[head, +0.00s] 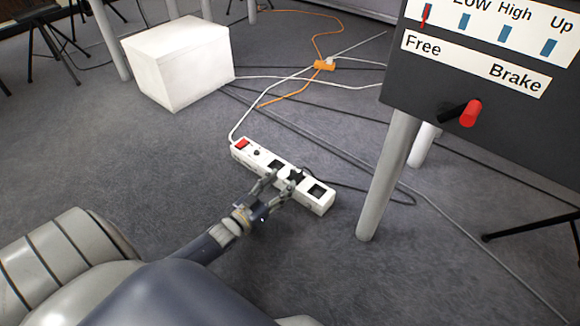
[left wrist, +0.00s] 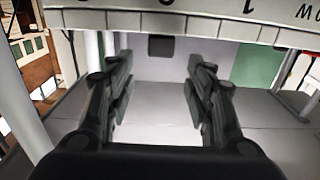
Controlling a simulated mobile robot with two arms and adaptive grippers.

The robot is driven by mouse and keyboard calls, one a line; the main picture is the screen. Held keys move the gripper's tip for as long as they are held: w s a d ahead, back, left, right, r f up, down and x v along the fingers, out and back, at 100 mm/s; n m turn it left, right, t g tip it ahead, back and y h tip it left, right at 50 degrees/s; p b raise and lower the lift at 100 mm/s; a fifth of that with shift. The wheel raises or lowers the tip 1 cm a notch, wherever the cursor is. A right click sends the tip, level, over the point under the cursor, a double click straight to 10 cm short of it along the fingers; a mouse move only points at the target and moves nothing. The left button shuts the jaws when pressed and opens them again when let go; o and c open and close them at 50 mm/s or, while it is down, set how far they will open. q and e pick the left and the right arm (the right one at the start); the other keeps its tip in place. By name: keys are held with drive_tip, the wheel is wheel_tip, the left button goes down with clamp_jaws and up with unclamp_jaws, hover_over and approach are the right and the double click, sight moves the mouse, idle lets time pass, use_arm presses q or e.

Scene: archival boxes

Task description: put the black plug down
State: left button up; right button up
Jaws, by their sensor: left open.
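The black plug (head: 296,174) sits at the white power strip (head: 320,201) on the floor, near its middle sockets. A black cord runs from it to the right. My left gripper (head: 277,182) reaches over the near side of the strip, fingers apart, its tips close to the plug. Whether they touch the plug cannot be told. In the left wrist view the left gripper (left wrist: 162,72) is open, with nothing clearly held between its fingers. The plug is not clearly identifiable there. My right gripper is not in view.
A white box (head: 180,62) stands behind the strip. A dark control panel (head: 490,90) hangs at the right, above a grey table leg (head: 388,178). Several cables cross the carpet, with an orange connector (head: 324,65) farther back. Carpet left of the strip is clear.

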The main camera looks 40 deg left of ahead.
use_arm(q)
drive_tip(key=shift+s+a+p, duration=0.15)
drive_tip(key=shift+s+p, duration=0.55)
drive_tip(key=shift+s, duration=1.35)
